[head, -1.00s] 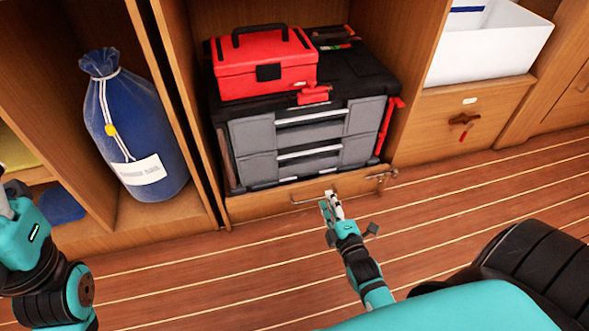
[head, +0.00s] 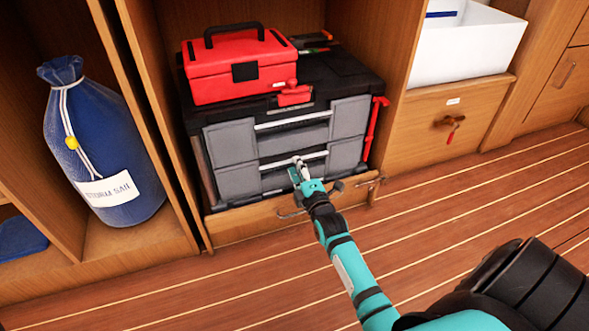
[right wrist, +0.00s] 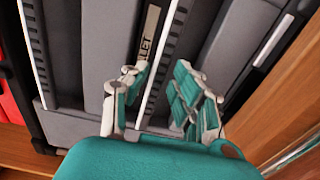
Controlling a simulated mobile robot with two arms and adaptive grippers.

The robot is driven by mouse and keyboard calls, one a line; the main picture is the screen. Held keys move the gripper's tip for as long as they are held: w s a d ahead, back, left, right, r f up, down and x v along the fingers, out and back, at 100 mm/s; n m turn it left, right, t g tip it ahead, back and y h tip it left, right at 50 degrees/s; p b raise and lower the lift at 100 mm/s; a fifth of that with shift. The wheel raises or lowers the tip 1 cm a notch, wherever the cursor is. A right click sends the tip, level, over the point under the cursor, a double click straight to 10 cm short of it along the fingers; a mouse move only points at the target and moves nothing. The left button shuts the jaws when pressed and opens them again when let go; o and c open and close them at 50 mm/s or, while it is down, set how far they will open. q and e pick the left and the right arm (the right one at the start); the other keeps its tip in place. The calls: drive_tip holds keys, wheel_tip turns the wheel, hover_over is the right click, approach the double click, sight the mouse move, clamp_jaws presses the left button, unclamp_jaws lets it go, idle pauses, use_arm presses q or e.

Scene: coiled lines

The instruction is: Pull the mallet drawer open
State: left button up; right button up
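The black and grey tool chest (head: 225,150) stands in the middle locker bay with two grey drawers, each with a pale bar handle. The lower drawer (head: 240,182) has its handle (head: 312,156) just beyond my right gripper (head: 298,168); both drawers look shut. In the right wrist view a label (right wrist: 149,35) ending in "LET" sits beside the lower drawer's pale handle bar (right wrist: 156,70). There my right gripper (right wrist: 162,88) is open, its fingers on either side of the bar in the picture. I cannot tell whether they touch it. My left gripper is out of view.
A red toolbox (head: 238,75) sits on the chest. A low wooden front (head: 250,222) with a metal handle lies below it. A blue sack (head: 105,150) is left, a white bin (head: 465,45) right. The plank floor (head: 440,215) in front is clear.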

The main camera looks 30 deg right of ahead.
drive_tip(key=shift+b+x, duration=0.5)
drive_tip(key=shift+x, duration=1)
drive_tip(key=shift+c, duration=0.3)
clamp_jaws()
